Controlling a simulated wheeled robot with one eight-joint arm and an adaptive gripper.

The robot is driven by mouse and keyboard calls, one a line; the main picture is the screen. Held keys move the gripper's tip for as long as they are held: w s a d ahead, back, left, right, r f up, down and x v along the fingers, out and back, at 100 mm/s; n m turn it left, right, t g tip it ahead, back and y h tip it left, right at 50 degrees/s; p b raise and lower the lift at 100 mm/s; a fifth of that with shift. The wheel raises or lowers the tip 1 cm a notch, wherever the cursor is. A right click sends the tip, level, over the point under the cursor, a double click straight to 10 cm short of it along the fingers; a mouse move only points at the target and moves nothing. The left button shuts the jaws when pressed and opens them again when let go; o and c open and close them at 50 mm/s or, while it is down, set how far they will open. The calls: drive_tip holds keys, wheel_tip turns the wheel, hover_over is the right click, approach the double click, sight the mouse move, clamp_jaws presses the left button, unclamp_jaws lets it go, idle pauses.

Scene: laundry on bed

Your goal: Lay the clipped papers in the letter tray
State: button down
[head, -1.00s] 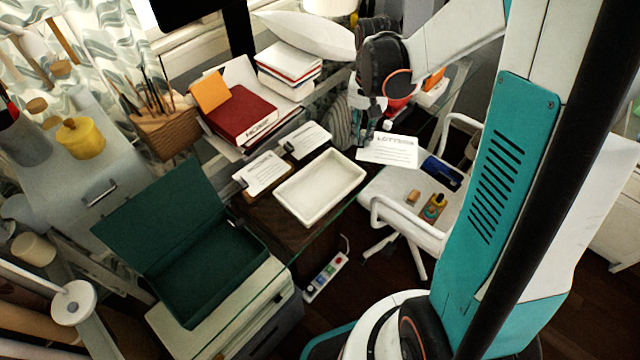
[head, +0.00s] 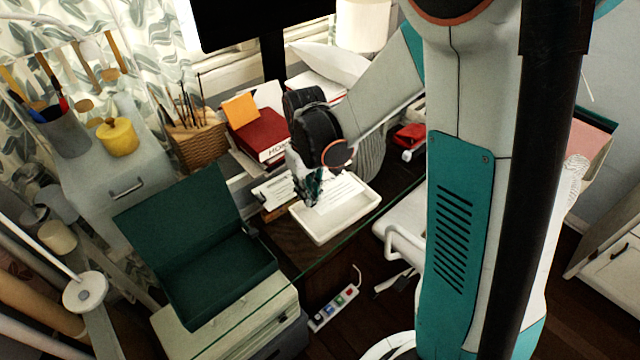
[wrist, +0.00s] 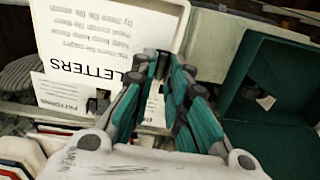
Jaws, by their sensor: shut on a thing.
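The clipped papers, a white sheet headed "LETTERS" (wrist: 110,35), are in my gripper (head: 313,190). My gripper is shut on their edge, and its teal fingers (wrist: 165,75) show in the wrist view. In the head view the papers (head: 342,190) appear over the back part of the white letter tray (head: 322,236). I cannot tell whether they touch the tray. My gripper and wrist hide part of the tray's left and back. The clip itself is hidden by the fingers.
An open green box (head: 215,270) stands left of the tray. Other clipped sheets (head: 272,192) lie behind the tray's left end; one reads "PATTERNS" (wrist: 62,93). A red book (head: 262,130) and a basket (head: 197,140) stand behind. A white chair (head: 400,235) is at the right.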

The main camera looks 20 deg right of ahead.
drive_tip(key=shift+a, duration=0.15)
drive_tip(key=shift+f+b, duration=2.65)
drive_tip(key=shift+f, duration=0.7)
drive_tip(key=c, duration=1.5)
unclamp_jaws()
drive_tip(key=shift+r, duration=0.15)
wheel_tip(320, 180, up, 12)
drive_tip(key=shift+f, duration=0.1)
